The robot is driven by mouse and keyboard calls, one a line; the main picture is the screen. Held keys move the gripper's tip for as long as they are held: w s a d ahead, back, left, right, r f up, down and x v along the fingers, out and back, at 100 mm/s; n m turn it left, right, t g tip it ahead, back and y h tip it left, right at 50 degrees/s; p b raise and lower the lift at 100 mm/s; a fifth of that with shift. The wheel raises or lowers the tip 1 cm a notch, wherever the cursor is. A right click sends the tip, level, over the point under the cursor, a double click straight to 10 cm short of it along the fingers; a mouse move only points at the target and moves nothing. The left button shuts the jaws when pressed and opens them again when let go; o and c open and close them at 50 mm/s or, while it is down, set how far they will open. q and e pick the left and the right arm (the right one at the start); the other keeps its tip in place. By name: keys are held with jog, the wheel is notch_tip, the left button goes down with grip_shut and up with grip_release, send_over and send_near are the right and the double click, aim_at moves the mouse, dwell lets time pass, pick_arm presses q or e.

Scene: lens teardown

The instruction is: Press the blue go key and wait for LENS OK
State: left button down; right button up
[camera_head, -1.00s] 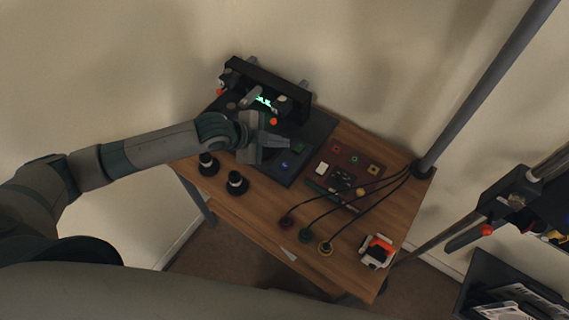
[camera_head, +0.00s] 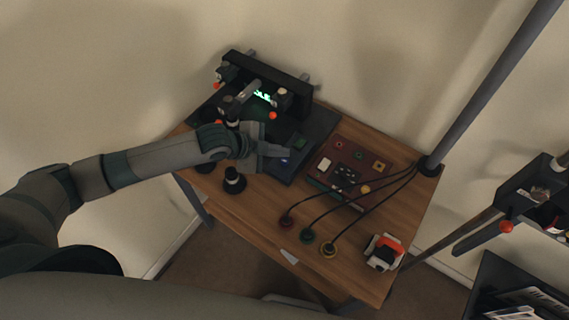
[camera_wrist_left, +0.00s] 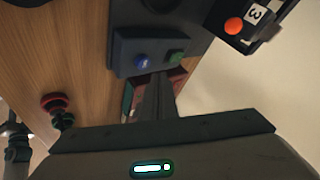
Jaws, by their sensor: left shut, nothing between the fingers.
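The blue key (camera_head: 284,160) sits on a dark key box at the front of the black test stand, with a green key (camera_head: 299,142) beside it. In the left wrist view the blue key (camera_wrist_left: 142,62) and green key (camera_wrist_left: 175,58) show side by side. My left gripper (camera_head: 288,152) is shut and empty. Its fingertips (camera_wrist_left: 160,77) are close to the key box, between the two keys in the picture; I cannot tell whether they touch. The stand's display (camera_head: 263,97) glows green, its text too small to read. My right gripper is not in view.
A dark red panel (camera_head: 325,179) with cables lies right of the keys. Coloured cable ends (camera_head: 307,236) lie near the front edge. A black-and-white cylinder (camera_head: 233,181) stands at front left. An orange-white object (camera_head: 383,251) is at the right corner. A grey pole (camera_head: 480,95) rises behind.

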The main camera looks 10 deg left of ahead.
pick_arm(q)
jog(key=shift+f, duration=0.55)
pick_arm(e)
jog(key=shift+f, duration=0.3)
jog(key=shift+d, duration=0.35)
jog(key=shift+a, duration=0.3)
pick_arm(q)
jog(key=shift+f, duration=0.4)
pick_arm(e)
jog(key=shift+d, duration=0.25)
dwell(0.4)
